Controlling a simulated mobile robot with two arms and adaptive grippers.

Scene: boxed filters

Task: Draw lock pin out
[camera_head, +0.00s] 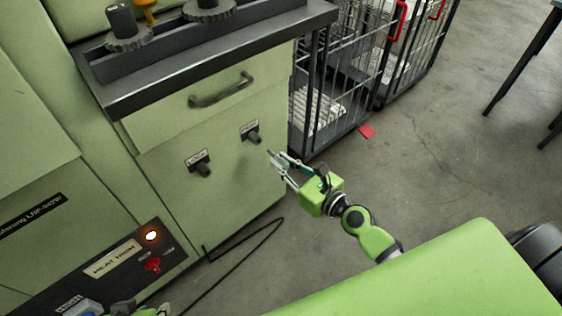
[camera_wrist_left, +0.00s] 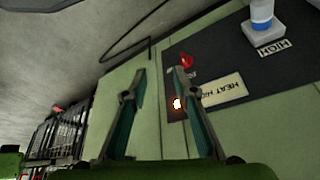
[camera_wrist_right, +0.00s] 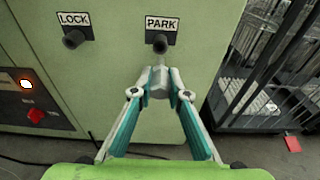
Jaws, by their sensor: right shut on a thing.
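My right gripper (camera_head: 275,160) is shut on a small pale grey piece (camera_wrist_right: 158,80), which seems to be the lock pin; the fingers hide much of it. It is apart from the green cabinet front (camera_head: 220,185) in the head view. In the right wrist view it is just below the dark PARK socket (camera_wrist_right: 160,43). The dark LOCK socket (camera_wrist_right: 74,39) is to the left, with no gripper on it. My left gripper (camera_wrist_left: 160,73) is open and empty in front of the heat panel; only a bit of it shows at the bottom of the head view.
A drawer handle (camera_head: 221,90) juts out above the sockets. The heat panel (camera_head: 110,262) has a lit lamp (camera_head: 152,236) and a red switch (camera_head: 153,265). Wire cages (camera_head: 335,75) stand right of the cabinet. A black cable (camera_head: 245,247) lies on the floor.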

